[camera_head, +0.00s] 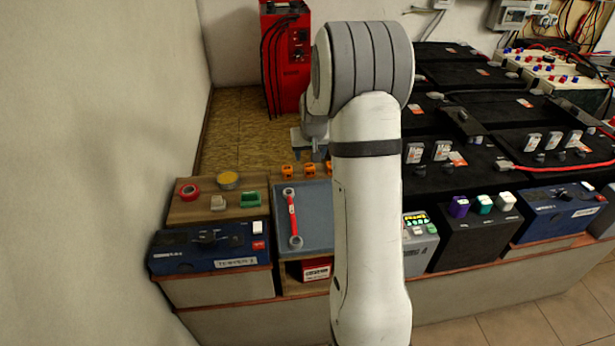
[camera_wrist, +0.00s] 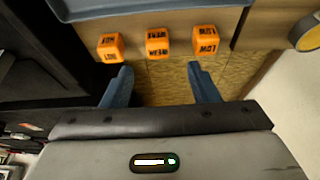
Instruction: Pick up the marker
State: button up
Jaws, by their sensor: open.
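No pen-shaped marker stands out in either view. Three orange blocks with dark lettering, which may be markers, sit in a row by the far edge of a blue-grey mat or tray (camera_head: 318,222). In the wrist view they are the left block (camera_wrist: 110,46), the middle block (camera_wrist: 158,42) and the right block (camera_wrist: 204,38). My gripper (camera_wrist: 161,84) is open and empty, and the middle block lies beyond the gap between its fingers. In the head view my gripper (camera_head: 312,148) hangs just behind the blocks, partly hidden by my arm.
A red-and-grey wrench (camera_head: 292,217) lies on the mat. To its left, a wooden board (camera_head: 190,212) holds red tape (camera_head: 189,191), a yellow-topped round tin (camera_head: 228,180) and a green item (camera_head: 250,199). A red charger (camera_head: 287,60) stands behind; black batteries (camera_head: 490,110) fill the right.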

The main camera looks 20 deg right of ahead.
aim_at(310, 166)
jog(key=b+x, duration=0.1)
jog(key=x, duration=0.7)
jog(key=shift+d+f, duration=0.1)
jog(key=shift+d, duration=0.05)
jog(key=shift+c, duration=0.2)
jog(key=c, duration=1)
